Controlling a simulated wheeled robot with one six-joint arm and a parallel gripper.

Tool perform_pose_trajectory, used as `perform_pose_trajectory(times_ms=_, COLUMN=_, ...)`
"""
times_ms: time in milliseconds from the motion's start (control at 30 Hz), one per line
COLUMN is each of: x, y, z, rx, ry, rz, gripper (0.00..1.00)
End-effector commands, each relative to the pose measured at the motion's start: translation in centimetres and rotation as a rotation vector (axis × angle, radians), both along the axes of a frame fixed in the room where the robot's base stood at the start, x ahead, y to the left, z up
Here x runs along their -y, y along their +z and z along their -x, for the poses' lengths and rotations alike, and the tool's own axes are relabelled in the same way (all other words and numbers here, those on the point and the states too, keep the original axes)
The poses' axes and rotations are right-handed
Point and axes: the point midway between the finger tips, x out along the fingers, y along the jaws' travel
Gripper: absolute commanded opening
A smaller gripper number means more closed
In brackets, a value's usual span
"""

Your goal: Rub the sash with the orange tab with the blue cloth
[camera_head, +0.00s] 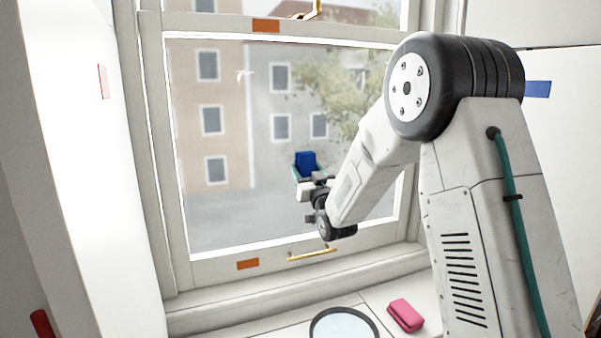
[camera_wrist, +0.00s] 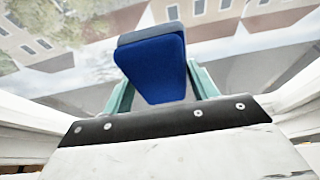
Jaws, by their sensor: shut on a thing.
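My gripper (camera_head: 308,172) is shut on the blue cloth (camera_head: 305,160), a thick blue pad with a grey edge. In the wrist view the cloth (camera_wrist: 155,68) sits between the two teal fingers of my gripper (camera_wrist: 160,82). The window's lower sash (camera_head: 205,262) has a white frame, a large hazy pane, and orange tabs on its bottom rail (camera_head: 248,264) and on the rail at the top (camera_head: 266,25). My gripper and the cloth are in front of the lower middle of the pane. I cannot tell whether the cloth touches the glass.
A brass handle (camera_head: 312,254) is on the bottom rail and a brass latch (camera_head: 308,10) is at the top. A pink block (camera_head: 406,315) and a dark-rimmed round thing (camera_head: 344,325) are on the ledge. A pink tab (camera_head: 103,81) marks the left panel, a blue tab (camera_head: 538,89) the right.

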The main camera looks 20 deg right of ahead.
Motion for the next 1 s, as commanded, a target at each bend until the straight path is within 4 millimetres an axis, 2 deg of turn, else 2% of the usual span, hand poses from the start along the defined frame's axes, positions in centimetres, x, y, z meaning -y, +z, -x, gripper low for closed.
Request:
perform_pose_trajectory(times_ms=100, x=1.1, y=0.0, z=0.1, rx=0.0, ry=-0.002, rz=0.001, gripper=0.4)
perform_pose_trajectory(times_ms=367, x=2.0, y=0.0, z=0.1, rx=0.001, ry=0.0, rz=0.0, gripper=0.4)
perform_pose_trajectory(times_ms=700, x=4.7, y=0.1, z=-0.2, rx=0.001, ry=-0.001, rz=0.001, gripper=0.4)
perform_pose_trajectory(times_ms=1000, x=6.1, y=0.0, z=-0.2, rx=0.001, ry=-0.004, rz=0.0, gripper=0.4)
